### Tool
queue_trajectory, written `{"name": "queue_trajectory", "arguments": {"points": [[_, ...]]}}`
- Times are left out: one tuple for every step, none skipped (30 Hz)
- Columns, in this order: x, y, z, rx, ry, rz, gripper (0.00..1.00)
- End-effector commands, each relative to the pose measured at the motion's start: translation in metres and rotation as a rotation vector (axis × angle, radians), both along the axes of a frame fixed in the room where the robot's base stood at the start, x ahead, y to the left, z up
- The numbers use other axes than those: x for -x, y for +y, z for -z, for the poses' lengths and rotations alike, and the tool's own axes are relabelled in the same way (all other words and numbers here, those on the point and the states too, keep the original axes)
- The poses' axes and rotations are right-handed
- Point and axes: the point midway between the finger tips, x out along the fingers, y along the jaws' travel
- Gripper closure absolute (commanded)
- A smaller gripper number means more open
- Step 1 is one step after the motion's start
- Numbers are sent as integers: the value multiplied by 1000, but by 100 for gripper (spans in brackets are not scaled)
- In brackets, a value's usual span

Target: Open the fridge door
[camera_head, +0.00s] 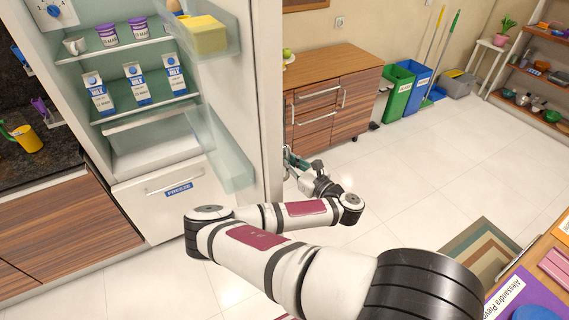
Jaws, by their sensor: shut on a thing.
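The fridge (119,152) stands at the left with its inside in plain view. Its door (268,110) is swung wide open to the right, seen nearly edge-on, with shelves on its inner side. A yellow box (208,34) sits on the upper door shelf. My arm reaches from the lower right to my gripper (290,160), at the outer side of the door near its right edge. The gripper is shut, seemingly on the door's handle, which is mostly hidden behind the door edge.
Milk cartons (136,84) and cups stand on the fridge shelves. A freezer drawer (169,192) below is shut. A wooden cabinet (333,95) stands behind the door. Green and blue bins (398,92) are farther right. The tiled floor (430,165) is clear; a table corner (545,265) is at lower right.

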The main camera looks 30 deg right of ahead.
Motion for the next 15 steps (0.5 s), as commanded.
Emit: {"name": "queue_trajectory", "arguments": {"points": [[-2, 0, -2, -1, -6, -3, 100], [-2, 0, -2, -1, -6, -3, 100], [-2, 0, -2, -1, -6, -4, 100], [-2, 0, -2, -1, -6, -4, 100], [-2, 0, -2, -1, -7, -4, 100], [-2, 0, -2, -1, -7, -4, 100], [-2, 0, -2, -1, -7, -4, 100], [-2, 1, -2, -1, -7, -4, 100], [-2, 1, -2, -1, -8, -4, 100], [-3, 1, -2, -1, -8, -4, 100], [-3, 1, -2, -1, -8, -4, 87], [-3, 1, -2, -1, -8, -4, 78], [-3, 1, -2, -1, -8, -4, 72], [-2, 1, -2, -1, -7, -4, 69], [-2, 0, -2, -1, -7, -3, 69]]}}
